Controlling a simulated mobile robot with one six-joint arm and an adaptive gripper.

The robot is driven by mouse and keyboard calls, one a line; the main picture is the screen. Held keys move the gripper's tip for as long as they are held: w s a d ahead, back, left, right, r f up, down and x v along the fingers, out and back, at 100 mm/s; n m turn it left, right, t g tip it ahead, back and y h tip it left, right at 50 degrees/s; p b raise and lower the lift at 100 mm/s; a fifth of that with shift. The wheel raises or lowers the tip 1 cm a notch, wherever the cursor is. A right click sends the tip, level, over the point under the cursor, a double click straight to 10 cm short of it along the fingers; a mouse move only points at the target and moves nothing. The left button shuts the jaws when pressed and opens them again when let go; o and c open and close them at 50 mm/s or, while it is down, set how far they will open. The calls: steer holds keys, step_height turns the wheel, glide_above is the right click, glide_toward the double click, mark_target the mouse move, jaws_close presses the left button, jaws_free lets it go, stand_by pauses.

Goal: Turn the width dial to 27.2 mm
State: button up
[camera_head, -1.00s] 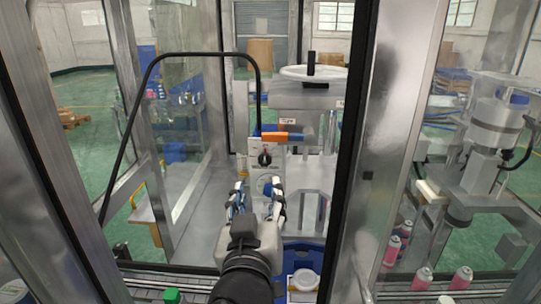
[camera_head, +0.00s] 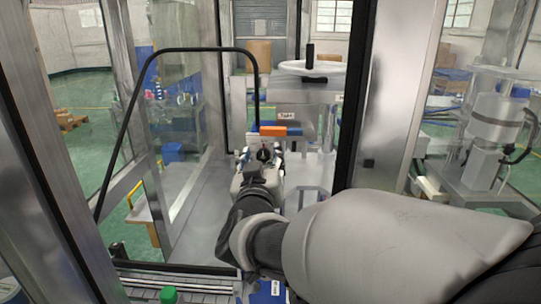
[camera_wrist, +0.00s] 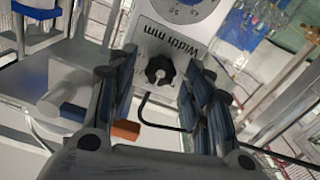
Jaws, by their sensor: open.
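A white panel (camera_wrist: 220,20) carries a "Width mm" label. Beside the label sits a black lobed knob (camera_wrist: 159,70) with scale marks around it; in the head view the knob (camera_head: 264,155) is small and partly hidden by my gripper. A numbered round dial (camera_wrist: 185,6) is cut off at the top of the wrist view. My gripper (camera_wrist: 163,62) is open, with one finger on each side of the knob in the wrist view. No clear contact shows. The head view has my gripper (camera_head: 262,158) in front of the panel. The knob's exact setting is too small to read.
An orange block (camera_head: 281,131) lies just above the panel. A black tube frame (camera_head: 200,51) arches at the left. A machine with a round white plate (camera_head: 312,69) stands behind. Metal posts (camera_head: 380,100) flank the opening.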

steer(key=shift+c, duration=0.3)
steer(key=c, duration=1)
steer(key=m+b, duration=0.3)
steer(key=shift+f+m, duration=0.15)
steer(key=shift+m, duration=0.15)
steer(key=shift+d+m+b, duration=0.1)
steer(key=shift+m+b, duration=1.4)
steer(key=shift+m, duration=1.1)
steer(key=o, duration=1.1)
steer(key=shift+c, duration=0.2)
